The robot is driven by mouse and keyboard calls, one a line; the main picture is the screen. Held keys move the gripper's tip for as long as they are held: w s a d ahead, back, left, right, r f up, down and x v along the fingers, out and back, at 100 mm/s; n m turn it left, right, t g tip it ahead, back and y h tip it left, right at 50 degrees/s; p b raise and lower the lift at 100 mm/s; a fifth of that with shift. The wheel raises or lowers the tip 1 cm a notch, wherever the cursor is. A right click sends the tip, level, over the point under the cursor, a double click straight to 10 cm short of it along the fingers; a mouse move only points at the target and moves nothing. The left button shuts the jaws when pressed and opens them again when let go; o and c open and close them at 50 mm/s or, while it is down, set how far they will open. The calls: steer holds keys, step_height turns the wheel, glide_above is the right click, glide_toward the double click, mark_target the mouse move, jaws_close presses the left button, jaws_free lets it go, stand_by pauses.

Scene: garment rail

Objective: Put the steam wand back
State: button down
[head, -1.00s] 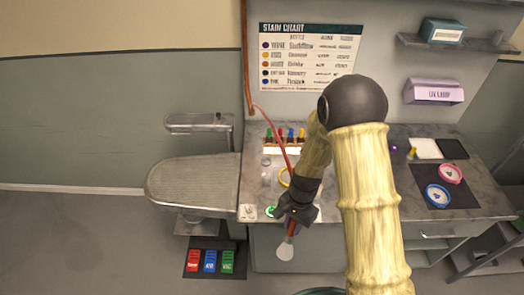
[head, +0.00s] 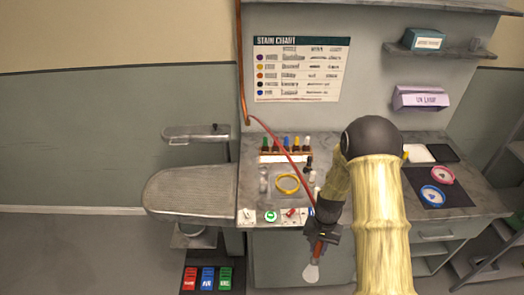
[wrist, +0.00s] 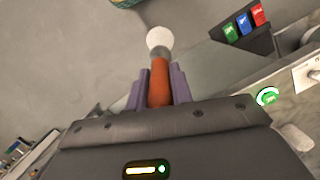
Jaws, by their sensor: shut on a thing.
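The steam wand (head: 317,250) has an orange-red grip and a pale rounded head. A red hose (head: 280,143) runs from it up to the copper pipe (head: 240,62) on the back wall. My gripper (head: 319,240) is shut on the wand's grip, in front of the bench's front edge, with the head pointing down and toward me. In the wrist view the wand's grip (wrist: 160,84) sits between the two purple fingers, and its white head (wrist: 160,40) sticks out beyond them. I cannot make out a holder for the wand.
A yellow ring (head: 288,183), several bottles (head: 285,143) and a green button (head: 270,216) are on the bench. The perforated pressing board (head: 192,192) juts out left. Red, blue and green pedals (head: 208,278) lie on the floor. Pink and blue rings (head: 433,196) lie right.

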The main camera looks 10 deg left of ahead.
steer(key=w+d+f+n+b, duration=0.2)
steer(key=d+f+b, duration=0.1)
steer(key=d+f, duration=0.3)
steer(key=shift+w+d+h, duration=0.3)
steer(key=shift+d, duration=0.7)
steer(key=shift+d, duration=0.1)
